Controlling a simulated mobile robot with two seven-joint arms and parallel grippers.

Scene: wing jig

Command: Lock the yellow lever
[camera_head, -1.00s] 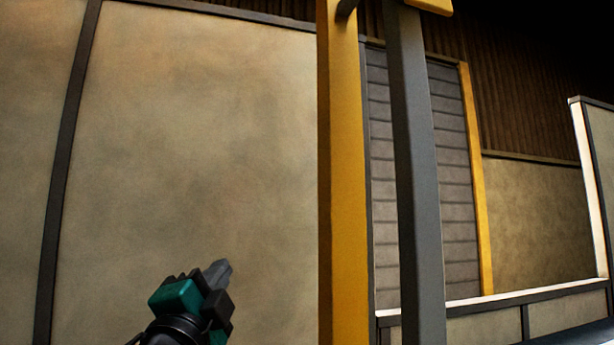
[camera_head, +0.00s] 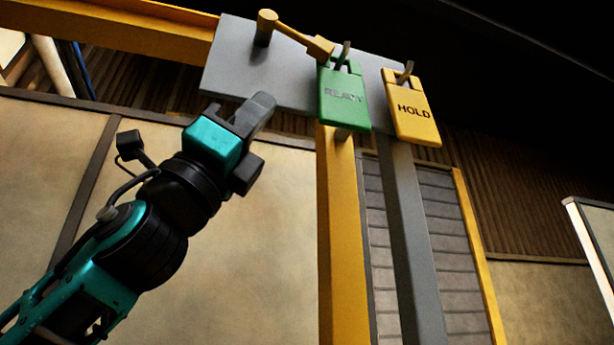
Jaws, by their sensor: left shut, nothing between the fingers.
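The yellow lever (camera_head: 295,34) is at the top of the view on a grey plate (camera_head: 228,68). Its round end is at the upper left and its arm slants down to the right, to just above a green READY tag (camera_head: 343,98). A yellow HOLD tag (camera_head: 412,108) hangs on a hook to the right. My left gripper (camera_head: 262,104) is shut and empty, in front of the plate's lower edge in the picture, below the lever and left of the green tag. I cannot tell whether it touches the plate. My right gripper is not in view.
A yellow post (camera_head: 341,230) and a grey post (camera_head: 412,240) stand below the plate. A yellow beam (camera_head: 150,38) runs left from it. Tan wall panels (camera_head: 270,230) and a shuttered door (camera_head: 440,230) are behind. No object stands between the gripper and lever in the picture.

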